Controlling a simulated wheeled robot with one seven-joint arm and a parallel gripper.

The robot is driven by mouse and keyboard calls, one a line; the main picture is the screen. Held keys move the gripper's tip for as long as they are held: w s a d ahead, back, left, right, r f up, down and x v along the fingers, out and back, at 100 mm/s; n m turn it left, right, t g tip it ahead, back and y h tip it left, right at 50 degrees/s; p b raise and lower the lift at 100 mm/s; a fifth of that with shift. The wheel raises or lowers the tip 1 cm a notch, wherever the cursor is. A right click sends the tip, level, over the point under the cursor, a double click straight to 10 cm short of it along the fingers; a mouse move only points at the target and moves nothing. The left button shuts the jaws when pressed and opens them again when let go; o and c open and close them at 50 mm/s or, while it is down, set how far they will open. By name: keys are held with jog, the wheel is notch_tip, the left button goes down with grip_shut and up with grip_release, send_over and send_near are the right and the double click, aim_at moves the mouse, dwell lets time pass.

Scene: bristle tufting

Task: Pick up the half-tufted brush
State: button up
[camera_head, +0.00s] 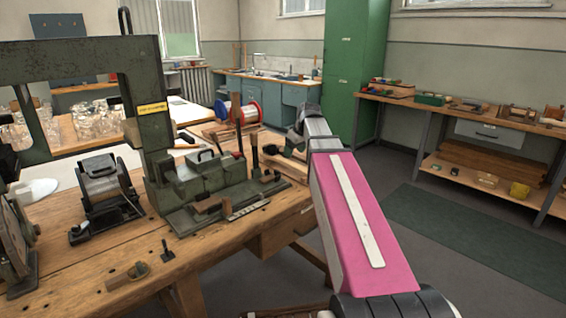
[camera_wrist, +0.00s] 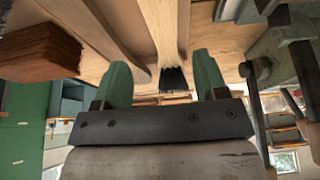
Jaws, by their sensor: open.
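My gripper (camera_wrist: 160,70) shows its two green-padded fingers spread apart in the wrist view, with nothing clamped between them. A pale, tapering brush-like piece with a dark end (camera_wrist: 172,78) lies beyond and between the fingertips; I cannot tell for certain that it is the half-tufted brush. In the head view my gripper (camera_head: 294,142) is small and partly hidden by my pink arm, over the far right end of the workbench (camera_head: 100,290). Wooden pieces (camera_head: 285,165) lie just below it, too small to identify.
A dark green machine frame (camera_head: 150,100) with metal blocks stands on the bench, left of my gripper. A dark reddish wood block (camera_wrist: 38,50) is at the left in the wrist view. The floor to the right is open.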

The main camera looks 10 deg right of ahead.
aim_at(289, 162)
jog(key=shift+s+a+x, duration=0.1)
jog(key=shift+x, duration=1.3)
jog(key=shift+s+a+x, duration=0.1)
jog(key=shift+a+x, duration=0.05)
jog(key=shift+x, duration=1.25)
jog(key=c, duration=1.1)
